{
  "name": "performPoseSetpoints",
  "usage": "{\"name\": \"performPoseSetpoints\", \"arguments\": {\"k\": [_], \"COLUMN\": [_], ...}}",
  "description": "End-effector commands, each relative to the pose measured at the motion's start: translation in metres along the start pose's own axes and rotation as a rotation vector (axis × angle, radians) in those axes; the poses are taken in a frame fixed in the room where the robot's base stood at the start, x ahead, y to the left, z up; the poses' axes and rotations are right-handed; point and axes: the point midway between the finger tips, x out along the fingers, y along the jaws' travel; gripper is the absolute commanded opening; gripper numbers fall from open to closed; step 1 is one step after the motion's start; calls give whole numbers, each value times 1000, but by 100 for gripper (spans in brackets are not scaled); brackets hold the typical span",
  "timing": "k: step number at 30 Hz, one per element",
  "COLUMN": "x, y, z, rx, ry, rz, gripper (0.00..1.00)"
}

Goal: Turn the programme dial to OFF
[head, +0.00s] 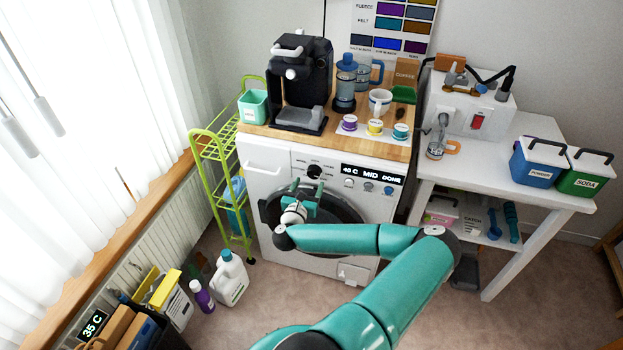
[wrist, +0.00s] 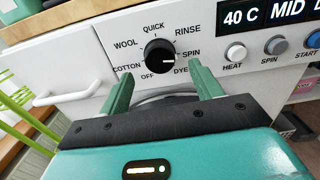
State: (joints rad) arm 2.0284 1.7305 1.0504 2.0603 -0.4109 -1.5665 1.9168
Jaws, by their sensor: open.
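The programme dial (wrist: 159,52) is a round black knob on the white washing machine's front panel. In the wrist view its white mark is on the right side, toward SPIN and DYE; I cannot tell which one exactly. The OFF label (wrist: 147,77) is below the dial. In the head view the dial (head: 315,171) shows just above my gripper (head: 307,188). In the wrist view my gripper (wrist: 160,70) is open and empty. Its two green fingers lie low to the left and right of the dial, and I see no contact.
The washing machine's display (head: 372,174) reads 40 C MID DONE, above the HEAT (wrist: 236,51), SPIN (wrist: 275,45) and START buttons. A white handle (wrist: 75,94) juts out left of the dial. A green rack (head: 212,165) stands left of the machine, and a white table (head: 500,180) stands right.

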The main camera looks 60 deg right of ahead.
Motion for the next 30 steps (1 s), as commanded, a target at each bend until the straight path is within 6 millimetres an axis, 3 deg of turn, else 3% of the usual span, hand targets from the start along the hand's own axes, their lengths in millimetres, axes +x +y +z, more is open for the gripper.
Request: {"name": "performPoseSetpoints", "arguments": {"k": [6,17,18,24,30], "x": [33,41,41,41,40], "y": [0,0,0,0,0], "z": [0,0,0,0,0], "rx": [-1,0,0,0,-5], "ry": [0,1,1,1,0], "rz": [0,1,1,1,2], "gripper": [65,65,63,23,21]}}
